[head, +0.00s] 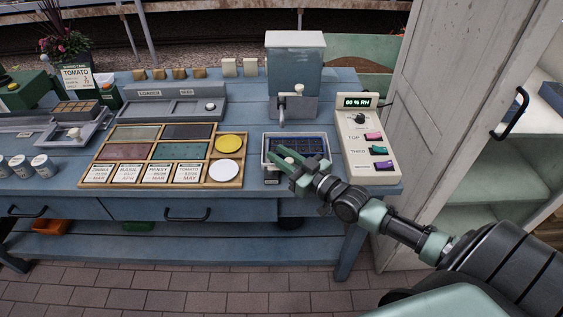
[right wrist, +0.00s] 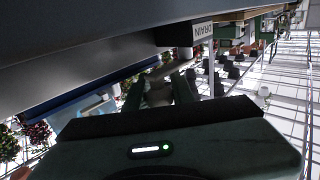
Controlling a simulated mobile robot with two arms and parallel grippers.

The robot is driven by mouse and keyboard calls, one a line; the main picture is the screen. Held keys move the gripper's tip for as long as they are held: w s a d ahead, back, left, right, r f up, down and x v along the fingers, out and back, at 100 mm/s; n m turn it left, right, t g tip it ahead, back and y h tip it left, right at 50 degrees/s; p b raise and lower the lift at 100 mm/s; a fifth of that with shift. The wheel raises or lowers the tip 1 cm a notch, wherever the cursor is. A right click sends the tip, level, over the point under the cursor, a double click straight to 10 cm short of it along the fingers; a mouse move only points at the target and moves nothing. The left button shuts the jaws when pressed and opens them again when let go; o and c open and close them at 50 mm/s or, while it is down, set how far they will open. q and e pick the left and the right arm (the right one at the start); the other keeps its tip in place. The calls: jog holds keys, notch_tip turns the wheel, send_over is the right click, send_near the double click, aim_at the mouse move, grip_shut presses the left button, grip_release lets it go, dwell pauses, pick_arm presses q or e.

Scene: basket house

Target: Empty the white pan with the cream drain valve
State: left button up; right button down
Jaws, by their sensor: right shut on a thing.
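The white pan (head: 266,147) sits on the blue bench below the dispenser, with a dark blue gridded tray inside it. A small cream knob, the drain valve (head: 289,160), shows at the pan's front. My right gripper (head: 282,166) reaches in from the right and is shut on the drain valve, its fingers partly covering the pan's front. In the right wrist view, the fingers (right wrist: 170,90) close around a pale piece close to a "DRAIN" label (right wrist: 203,31). Whether water stands in the pan is hard to tell. My left gripper is not in view.
A water dispenser (head: 296,62) with a cream tap stands behind the pan. A wooden seed tray (head: 165,155) lies to the left. A white cupboard door (head: 435,100) stands at the right.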

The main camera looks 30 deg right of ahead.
aim_at(293, 163)
jog(key=shift+r, duration=0.1)
jog(key=c, duration=1.2)
grip_release()
jog(key=shift+c, duration=0.2)
jog(key=shift+s+d, duration=0.15)
jog(key=shift+s, duration=0.3)
jog(key=v, duration=0.7)
